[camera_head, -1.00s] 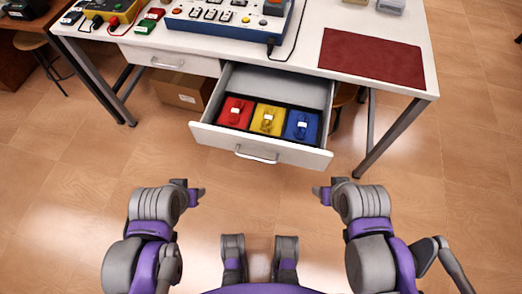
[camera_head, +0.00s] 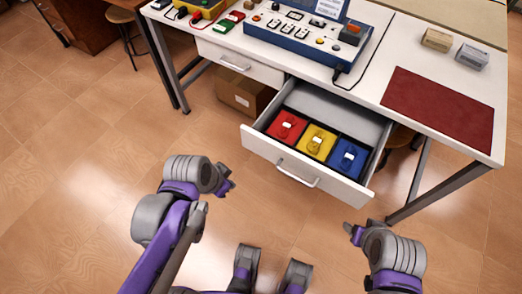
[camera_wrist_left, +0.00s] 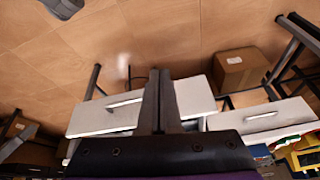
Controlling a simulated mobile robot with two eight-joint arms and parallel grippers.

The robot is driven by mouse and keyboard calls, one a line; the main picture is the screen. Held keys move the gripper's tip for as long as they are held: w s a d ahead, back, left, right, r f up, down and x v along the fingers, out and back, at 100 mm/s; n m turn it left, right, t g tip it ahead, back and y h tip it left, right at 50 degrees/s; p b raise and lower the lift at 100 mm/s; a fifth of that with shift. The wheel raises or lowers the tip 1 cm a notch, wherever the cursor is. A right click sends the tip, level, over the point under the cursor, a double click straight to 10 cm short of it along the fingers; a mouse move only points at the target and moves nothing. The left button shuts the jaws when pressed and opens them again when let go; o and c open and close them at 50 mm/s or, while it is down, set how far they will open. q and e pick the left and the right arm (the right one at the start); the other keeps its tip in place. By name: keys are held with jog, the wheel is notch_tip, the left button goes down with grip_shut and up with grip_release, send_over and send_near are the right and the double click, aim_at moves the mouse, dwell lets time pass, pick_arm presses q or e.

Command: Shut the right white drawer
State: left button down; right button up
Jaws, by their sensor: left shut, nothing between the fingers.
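The right white drawer (camera_head: 308,178) is pulled out below the white table. It holds red, yellow and blue trays (camera_head: 318,142) in a dark insert, with an empty rear part. Its metal handle (camera_head: 297,177) is on the front panel. My left gripper (camera_head: 230,184) is shut and empty, to the left of the drawer front and apart from it. In the left wrist view the shut fingers (camera_wrist_left: 158,95) overlap the white drawer front (camera_wrist_left: 190,97) in the picture. My right gripper (camera_head: 348,231) is low, near the drawer's right front corner; its fingers are too small to read.
The left white drawer (camera_head: 240,64) is closed. A cardboard box (camera_head: 243,96) stands on the floor under the table. A table leg (camera_head: 430,195) stands right of the open drawer. The tabletop bears a blue control panel (camera_head: 305,38) and a red mat (camera_head: 438,106). The floor in front is clear.

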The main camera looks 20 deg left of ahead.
pick_arm(q)
jog(key=w+a+m+h, duration=0.2)
jog(key=w+m+h, duration=0.2)
jog(key=w+m, duration=0.55)
jog(key=m+b, duration=0.3)
jog(key=m, duration=0.2)
send_near(267, 154)
jog(key=shift+h, duration=0.3)
jog(key=shift+a+x, duration=0.15)
jog(key=shift+x, duration=1)
jog(key=shift+a+x, duration=0.1)
jog(key=shift+x, duration=1.05)
pick_arm(e)
jog(key=shift+f, duration=1.5)
pick_arm(q)
jog(key=shift+f, duration=0.2)
